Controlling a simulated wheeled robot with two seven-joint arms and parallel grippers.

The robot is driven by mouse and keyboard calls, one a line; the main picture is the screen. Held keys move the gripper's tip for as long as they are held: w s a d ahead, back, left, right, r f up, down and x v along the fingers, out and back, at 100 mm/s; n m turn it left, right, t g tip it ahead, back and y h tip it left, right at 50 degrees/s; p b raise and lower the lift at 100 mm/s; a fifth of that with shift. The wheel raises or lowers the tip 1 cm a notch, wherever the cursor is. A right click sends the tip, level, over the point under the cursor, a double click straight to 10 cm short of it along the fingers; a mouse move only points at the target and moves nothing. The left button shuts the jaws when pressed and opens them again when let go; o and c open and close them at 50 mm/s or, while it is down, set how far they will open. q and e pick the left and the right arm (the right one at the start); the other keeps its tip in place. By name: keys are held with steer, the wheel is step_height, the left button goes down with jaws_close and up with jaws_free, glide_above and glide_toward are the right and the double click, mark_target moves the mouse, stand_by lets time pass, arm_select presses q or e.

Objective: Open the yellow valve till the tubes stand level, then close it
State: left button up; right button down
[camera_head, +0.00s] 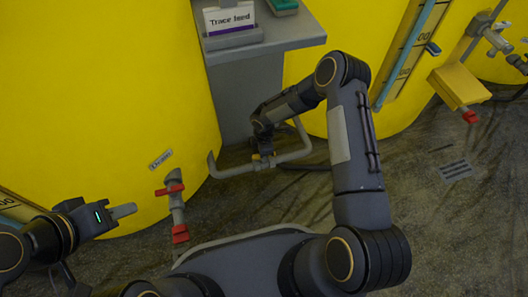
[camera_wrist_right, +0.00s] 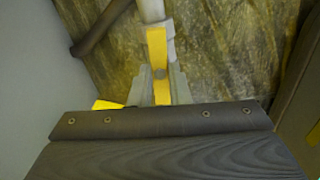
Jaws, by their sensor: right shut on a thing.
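The yellow valve (camera_head: 262,160) sits on a grey pipe (camera_head: 232,171) low between the yellow tanks. In the right wrist view its yellow handle (camera_wrist_right: 157,50) runs roughly in line with the pipe. My right gripper (camera_wrist_right: 160,88) is shut on the handle; in the head view its fingers are mostly hidden by the wrist. A sight tube with a scale (camera_head: 408,50) on the right tank shows a teal column. Another scaled tube (camera_head: 18,207) is only partly visible at the far left, so I cannot compare levels. My left gripper (camera_head: 124,211) is away from the valve, its fingers seen edge-on.
A drain pipe with red handles (camera_head: 175,205) stands by the left tank, near my left gripper. A grey stand (camera_head: 265,45) carries a "Trace feed" sign (camera_head: 232,18). A yellow box (camera_head: 459,86) and a red-handled tap (camera_head: 470,116) are at right. The floor at right is clear around a drain grate (camera_head: 456,170).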

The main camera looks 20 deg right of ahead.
stand_by(0.5)
steer(key=c, duration=1.4)
jaws_free()
steer(key=shift+o, duration=0.2)
step_height(320, 180, up, 8)
steer(key=p, duration=0.3)
steer(key=shift+f, duration=0.1)
